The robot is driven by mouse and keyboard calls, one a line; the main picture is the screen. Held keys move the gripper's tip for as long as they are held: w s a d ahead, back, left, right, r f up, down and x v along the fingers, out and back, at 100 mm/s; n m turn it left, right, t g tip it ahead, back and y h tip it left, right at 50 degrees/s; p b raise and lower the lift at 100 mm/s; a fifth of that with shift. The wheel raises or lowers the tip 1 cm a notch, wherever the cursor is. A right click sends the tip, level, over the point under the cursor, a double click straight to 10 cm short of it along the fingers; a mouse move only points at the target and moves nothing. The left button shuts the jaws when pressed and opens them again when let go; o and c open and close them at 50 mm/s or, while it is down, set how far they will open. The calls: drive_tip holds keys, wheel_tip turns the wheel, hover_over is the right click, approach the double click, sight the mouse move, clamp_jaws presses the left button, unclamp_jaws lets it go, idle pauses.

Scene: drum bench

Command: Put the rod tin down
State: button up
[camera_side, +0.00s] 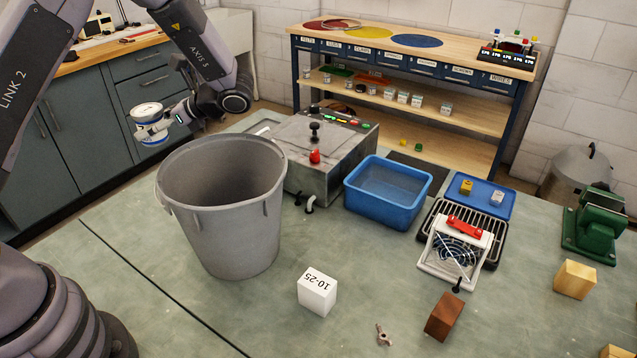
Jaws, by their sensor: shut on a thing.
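The rod tin (147,112) is a small round tin with a pale top and a blue band near its base. My gripper (160,124) is shut on it and holds it in the air at the upper left, left of and above the grey bin's rim. The tin looks roughly upright. The far finger is partly hidden by the tin. Its height over the bench or floor is hard to tell from this one view.
A tall grey bin (228,235) stands on the green bench (120,285). Behind it is a grey machine box (335,150) with a red knob. The front left bench is clear.

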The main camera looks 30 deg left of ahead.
drive_tip(key=w+d+r+m+t+h, duration=0.1)
drive_tip(key=w+d+r+m+t, duration=0.55)
drive_tip(key=w, duration=0.25)
drive_tip(key=w+d+r+m+t, duration=0.5)
drive_tip(key=w+d+m+t, duration=0.1)
drive_tip(key=w+t, duration=0.2)
drive_tip(key=s+d+f+m+t+h, duration=0.2)
drive_tip(key=s+d+f+m, duration=0.15)
drive_tip(key=d+f, duration=1)
drive_tip(key=s+d+f+m+t+h, duration=0.1)
drive_tip(key=s+d+f+h, duration=0.1)
drive_tip(key=s+d+f, duration=0.75)
hover_over(377, 268)
drive_tip(key=f, duration=0.6)
drive_tip(key=s+f, duration=0.1)
drive_tip(key=f, duration=0.1)
drive_tip(key=shift+a+f, duration=0.35)
drive_tip(key=shift+f, duration=0.05)
drive_tip(key=shift+w+d+f, duration=0.35)
drive_tip(key=shift+w+f, duration=0.25)
drive_tip(key=shift+f, duration=1.55)
